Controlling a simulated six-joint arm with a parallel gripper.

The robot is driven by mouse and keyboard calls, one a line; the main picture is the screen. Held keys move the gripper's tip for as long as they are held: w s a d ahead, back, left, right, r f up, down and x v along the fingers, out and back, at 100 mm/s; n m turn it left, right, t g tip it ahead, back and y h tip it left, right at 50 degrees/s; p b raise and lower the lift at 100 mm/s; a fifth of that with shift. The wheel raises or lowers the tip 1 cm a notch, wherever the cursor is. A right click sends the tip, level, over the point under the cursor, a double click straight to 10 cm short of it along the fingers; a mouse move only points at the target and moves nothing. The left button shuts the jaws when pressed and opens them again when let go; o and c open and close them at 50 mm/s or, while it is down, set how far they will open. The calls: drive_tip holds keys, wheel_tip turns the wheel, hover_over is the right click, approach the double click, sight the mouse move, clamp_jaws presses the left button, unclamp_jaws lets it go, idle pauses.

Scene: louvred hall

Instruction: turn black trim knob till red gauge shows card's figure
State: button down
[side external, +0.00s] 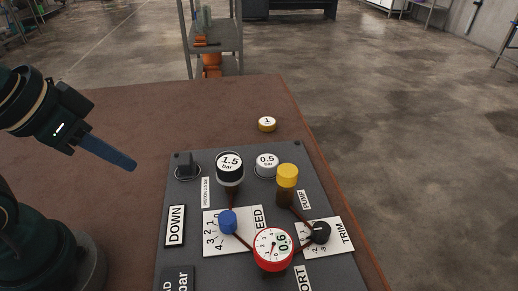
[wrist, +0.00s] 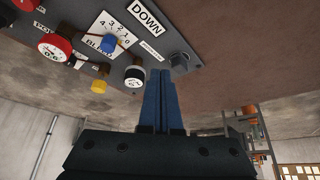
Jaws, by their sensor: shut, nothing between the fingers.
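The black trim knob (side external: 319,233) sits on a white scale plate marked TRIM at the right of a dark panel. The red-rimmed gauge (side external: 273,250) is left of and below it; its face seems to carry 0.6, but its needle is too small to read. The gauge also shows at the left of the wrist view (wrist: 52,47). A dark card ending in "bar" (side external: 181,280) is cut off at the lower left; its figure is hidden. My gripper (side external: 132,166) is shut and empty, its blue fingers left of the panel's far corner and apart from the knob. They show in the wrist view (wrist: 161,73).
The panel (side external: 196,268) also bears a black 1.5 bar gauge (side external: 230,165), a white 0.5 bar disc (side external: 267,161), a yellow-capped post (side external: 287,177), a blue knob (side external: 228,221) and a black switch (side external: 185,166). A yellow-rimmed disc marked 1 (side external: 267,124) lies beyond it on the brown table (side external: 130,105).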

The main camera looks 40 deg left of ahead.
idle(0.4)
drive_tip(key=c, duration=0.9)
unclamp_jaws()
drive_tip(key=o, duration=0.4)
drive_tip(key=shift+r+n, duration=0.2)
drive_tip(key=shift+n, duration=0.3)
drive_tip(key=w+d+r+n, duration=0.2)
drive_tip(key=w+d+r, duration=0.2)
drive_tip(key=w+r, duration=0.5)
drive_tip(key=m+g, duration=0.2)
drive_tip(key=m, duration=0.1)
hover_over(321, 230)
drive_tip(key=s, duration=0.3)
wheel_tip(321, 230, down, 14)
drive_tip(key=x, duration=0.9)
drive_tip(key=shift+f, duration=0.25)
